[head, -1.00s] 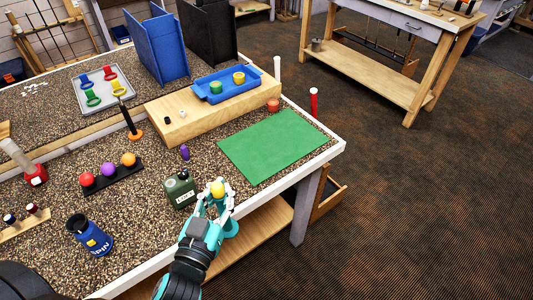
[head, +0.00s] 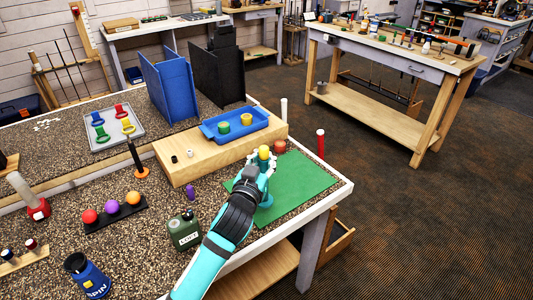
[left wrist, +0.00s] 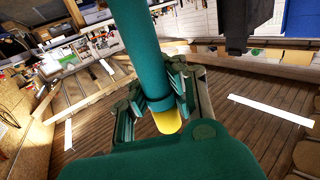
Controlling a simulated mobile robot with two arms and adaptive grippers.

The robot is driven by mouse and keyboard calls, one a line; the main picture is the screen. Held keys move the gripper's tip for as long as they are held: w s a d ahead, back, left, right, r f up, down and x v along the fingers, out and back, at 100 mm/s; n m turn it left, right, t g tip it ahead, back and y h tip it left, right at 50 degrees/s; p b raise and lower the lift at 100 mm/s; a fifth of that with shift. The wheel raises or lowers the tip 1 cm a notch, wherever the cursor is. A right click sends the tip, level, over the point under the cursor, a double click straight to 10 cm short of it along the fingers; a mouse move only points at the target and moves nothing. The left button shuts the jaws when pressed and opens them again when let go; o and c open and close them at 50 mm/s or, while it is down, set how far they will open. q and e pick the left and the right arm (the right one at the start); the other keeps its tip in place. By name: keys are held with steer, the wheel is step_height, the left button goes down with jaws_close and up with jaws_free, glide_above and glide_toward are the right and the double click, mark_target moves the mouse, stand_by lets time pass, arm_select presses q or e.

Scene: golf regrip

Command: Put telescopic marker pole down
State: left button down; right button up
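The telescopic marker pole is a teal tube with a yellow end. In the head view its yellow end (head: 264,152) shows above my left gripper (head: 262,164), and a teal part shows below the hand, over the green mat (head: 302,178). I cannot tell whether it touches the mat. In the left wrist view the teal tube (left wrist: 137,45) runs between the fingers of my left gripper (left wrist: 157,95), which press on it from both sides; the yellow end shows just past them. My right gripper is not in view.
A wooden riser (head: 175,164) with a blue tray (head: 214,131) stands behind the mat. The mat's right part is clear.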

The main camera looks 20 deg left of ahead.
arm_select(q)
steer(key=w+a+f+p, duration=0.1)
steer(key=w+a+f, duration=0.1)
steer(key=w+f, duration=0.2)
steer(key=w, duration=0.3)
steer(key=shift+w+a, duration=0.2)
steer(key=shift+a, duration=0.1)
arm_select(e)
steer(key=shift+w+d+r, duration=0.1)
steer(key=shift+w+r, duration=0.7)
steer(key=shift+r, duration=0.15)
arm_select(q)
steer(key=shift+f, duration=0.15)
steer(key=shift+f, duration=0.15)
steer(key=c, duration=1.5)
jaws_free()
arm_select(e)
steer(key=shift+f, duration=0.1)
arm_select(q)
steer(key=shift+o, duration=0.2)
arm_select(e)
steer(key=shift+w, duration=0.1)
